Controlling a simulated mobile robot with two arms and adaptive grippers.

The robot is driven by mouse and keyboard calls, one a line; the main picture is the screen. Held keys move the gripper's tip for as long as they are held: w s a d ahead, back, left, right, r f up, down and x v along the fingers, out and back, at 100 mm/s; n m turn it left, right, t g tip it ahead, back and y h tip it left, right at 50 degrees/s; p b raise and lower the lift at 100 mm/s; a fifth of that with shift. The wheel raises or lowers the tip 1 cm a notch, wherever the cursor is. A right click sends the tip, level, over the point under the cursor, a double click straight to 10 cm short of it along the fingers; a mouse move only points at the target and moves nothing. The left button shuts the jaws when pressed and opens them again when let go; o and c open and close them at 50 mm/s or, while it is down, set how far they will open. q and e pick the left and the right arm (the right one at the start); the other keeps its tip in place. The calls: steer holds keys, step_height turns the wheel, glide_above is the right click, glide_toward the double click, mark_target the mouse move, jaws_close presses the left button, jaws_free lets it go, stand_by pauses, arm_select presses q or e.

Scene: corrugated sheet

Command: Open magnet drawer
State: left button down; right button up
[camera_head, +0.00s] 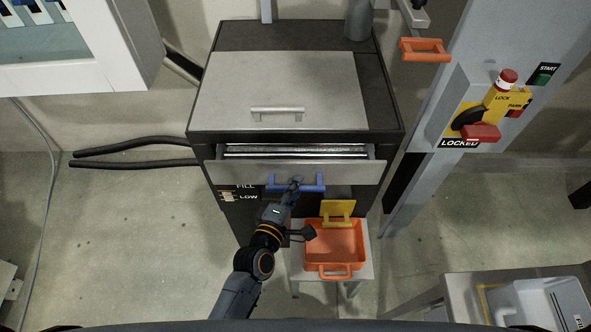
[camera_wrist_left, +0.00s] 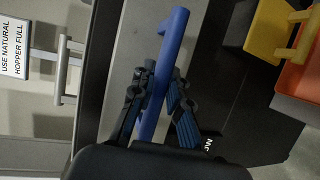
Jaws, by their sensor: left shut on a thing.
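The magnet drawer (camera_head: 340,171) is a grey-fronted drawer in the dark cabinet below the lid. It stands partly pulled out, and metal bars (camera_head: 300,150) show inside it. Its blue handle (camera_head: 312,187) is on the lower front. My right gripper is not in view.
An orange bin (camera_head: 350,240) with a yellow handle piece (camera_head: 337,209) sits on a small stand below the drawer. A grey lid (camera_head: 280,90) tops the cabinet. A control post with a red button (camera_head: 508,76) stands right.

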arm_select(q)
steer(key=s+p, duration=0.2)
steer(key=s, duration=1.2)
steer(key=shift+s, duration=0.35)
steer(key=c, duration=1.3)
jaws_free()
steer(key=v, duration=1.2)
